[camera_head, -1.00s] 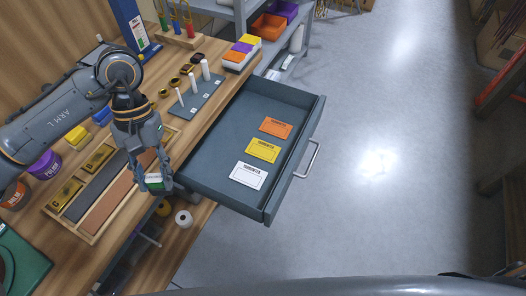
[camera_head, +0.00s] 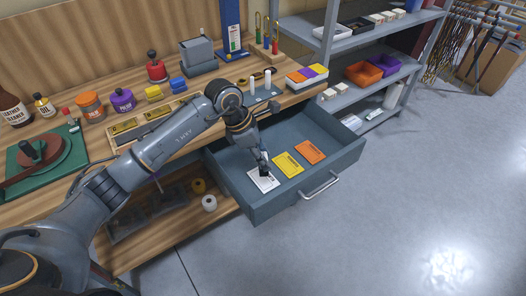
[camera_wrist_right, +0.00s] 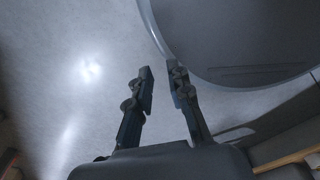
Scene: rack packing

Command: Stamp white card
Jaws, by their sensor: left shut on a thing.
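The white card (camera_head: 264,182) lies flat in the open grey drawer, at the left end of a row with a yellow card (camera_head: 288,165) and an orange card (camera_head: 310,152). My left gripper (camera_head: 264,165) is over the white card's upper part and hides some of it. It is shut on a small dark thing, probably a stamp, mostly hidden by the fingers. I cannot tell whether this touches the card. In the right wrist view my right gripper (camera_wrist_right: 161,73) has its fingers apart with nothing between them.
The drawer (camera_head: 250,208) stands out from the wooden bench (camera_head: 90,167). White upright pieces (camera_head: 267,78) stand on a grey plate behind my left gripper. A shelf (camera_head: 385,100) with orange and purple bins is at the right. The floor in front is clear.

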